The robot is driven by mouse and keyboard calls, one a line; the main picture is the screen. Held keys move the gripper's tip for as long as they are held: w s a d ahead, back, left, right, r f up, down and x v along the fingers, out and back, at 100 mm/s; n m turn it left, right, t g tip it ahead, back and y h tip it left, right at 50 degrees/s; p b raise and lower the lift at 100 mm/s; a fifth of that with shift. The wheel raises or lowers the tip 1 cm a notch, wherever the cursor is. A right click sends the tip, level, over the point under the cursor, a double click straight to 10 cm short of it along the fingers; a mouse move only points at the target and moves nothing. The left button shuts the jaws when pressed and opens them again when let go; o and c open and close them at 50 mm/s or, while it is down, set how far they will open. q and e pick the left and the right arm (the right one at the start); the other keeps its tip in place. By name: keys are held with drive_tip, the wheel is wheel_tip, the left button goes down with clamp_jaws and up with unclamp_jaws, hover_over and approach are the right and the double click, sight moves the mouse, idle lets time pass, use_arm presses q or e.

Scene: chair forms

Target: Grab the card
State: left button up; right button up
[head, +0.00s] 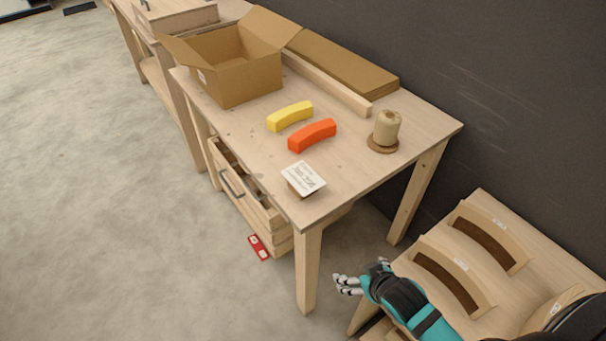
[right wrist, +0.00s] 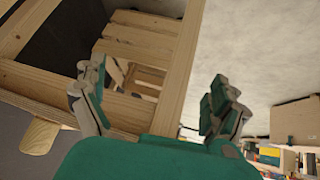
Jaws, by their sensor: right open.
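A white card (head: 303,177) with printed lines lies on a small wooden block near the front corner of the table. A flat red card-like piece (head: 258,247) lies on the floor below the table's drawer. My right gripper (head: 352,280) is open and empty, lower than the tabletop and to the right of the front leg, apart from both. In the right wrist view its spread fingers (right wrist: 158,85) have nothing between them, with slatted wood behind. Neither card can be made out in that view. My left gripper is not in view.
The wooden table (head: 245,130) bears an open cardboard box (head: 235,75), a yellow block (head: 290,116), an orange block (head: 312,135) and a twine spool (head: 385,128). A drawer (head: 240,190) stands out below. Curved wooden pieces (head: 455,275) lie at right. The floor at left is clear.

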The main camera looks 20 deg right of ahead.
drive_tip(key=w+r+n+t+y, duration=0.15)
drive_tip(key=w+r+t, duration=0.35)
drive_tip(key=r, duration=0.5)
drive_tip(key=y, duration=0.3)
approach(304, 179)
drive_tip(key=shift+n+t+y, duration=0.25)
drive_tip(key=shift+n+t, duration=0.1)
drive_tip(key=shift+t, duration=0.15)
drive_tip(key=x, duration=0.2)
drive_tip(key=p+x, duration=0.1)
drive_tip(key=x, duration=0.1)
drive_tip(key=shift+w+d+f+p, duration=0.1)
drive_tip(key=shift+w+f+p, duration=0.1)
drive_tip(key=shift+f+p, duration=0.15)
drive_tip(key=shift+p+x, duration=0.35)
drive_tip(key=shift+x, duration=2.8)
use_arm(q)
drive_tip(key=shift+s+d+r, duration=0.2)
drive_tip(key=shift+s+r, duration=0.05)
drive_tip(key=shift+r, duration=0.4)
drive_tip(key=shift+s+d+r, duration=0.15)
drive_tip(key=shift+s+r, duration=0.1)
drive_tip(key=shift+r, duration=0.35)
use_arm(e)
drive_tip(key=shift+s+f, duration=0.1)
drive_tip(key=shift+s, duration=0.05)
drive_tip(key=c, duration=0.8)
